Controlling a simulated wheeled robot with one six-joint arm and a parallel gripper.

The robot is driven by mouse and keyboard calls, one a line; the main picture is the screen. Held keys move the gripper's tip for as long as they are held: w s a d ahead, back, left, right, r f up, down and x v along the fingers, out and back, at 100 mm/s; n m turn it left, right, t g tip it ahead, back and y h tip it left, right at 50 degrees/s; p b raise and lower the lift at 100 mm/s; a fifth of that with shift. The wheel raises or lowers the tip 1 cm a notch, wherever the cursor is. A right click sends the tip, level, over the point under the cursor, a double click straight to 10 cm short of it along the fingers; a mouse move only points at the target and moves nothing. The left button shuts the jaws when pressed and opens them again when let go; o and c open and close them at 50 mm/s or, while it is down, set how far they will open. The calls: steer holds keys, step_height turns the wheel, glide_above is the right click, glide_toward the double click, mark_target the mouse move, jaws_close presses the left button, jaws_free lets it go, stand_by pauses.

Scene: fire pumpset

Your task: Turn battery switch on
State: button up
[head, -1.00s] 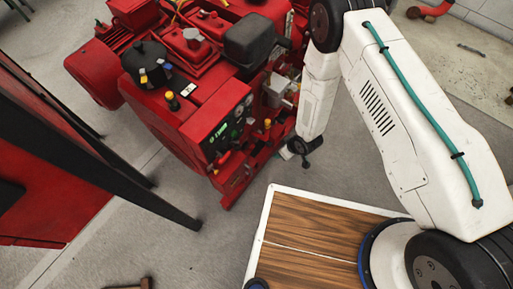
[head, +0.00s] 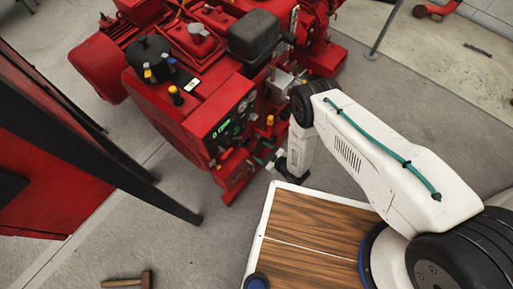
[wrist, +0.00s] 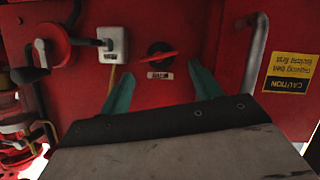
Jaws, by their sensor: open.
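A rotary switch with a red handle (wrist: 160,56) sits on the red panel in the wrist view, with a small label below it. It appears to be the battery switch; its handle lies nearly level. My gripper (wrist: 160,72) is open, its two teal fingers apart, one at each side of the switch in the picture. I cannot tell whether they touch the panel. In the head view my gripper (head: 268,158) is at the lower front side of the red pumpset (head: 185,110). The switch cannot be made out there.
Left of the switch are a grey toggle box (wrist: 115,42) and a red round handle (wrist: 51,46). Right of it are a grey pipe (wrist: 257,45) and a yellow caution label (wrist: 291,76). A hammer (head: 130,282) lies on the floor, and dark posts stand at left.

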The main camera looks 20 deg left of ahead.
mark_target(253, 147)
steer(key=shift+x, duration=2.2)
steer(key=c, duration=0.7)
steer(key=shift+n+t, duration=0.3)
steer(key=shift+s+f+n+t, duration=0.1)
steer(key=shift+n+t, duration=0.25)
steer(key=shift+n, duration=0.25)
steer(key=shift+s+f+n+t, duration=0.1)
steer(key=shift+n+t, duration=0.25)
steer(key=shift+n, duration=0.25)
steer(key=shift+s+a+f+n+t, duration=0.1)
steer(key=shift+n+t, duration=0.45)
steer(key=shift+n, duration=0.3)
steer(key=shift+s+n+t, duration=0.1)
steer(key=shift+n+t, duration=0.45)
steer(key=shift+n, duration=0.3)
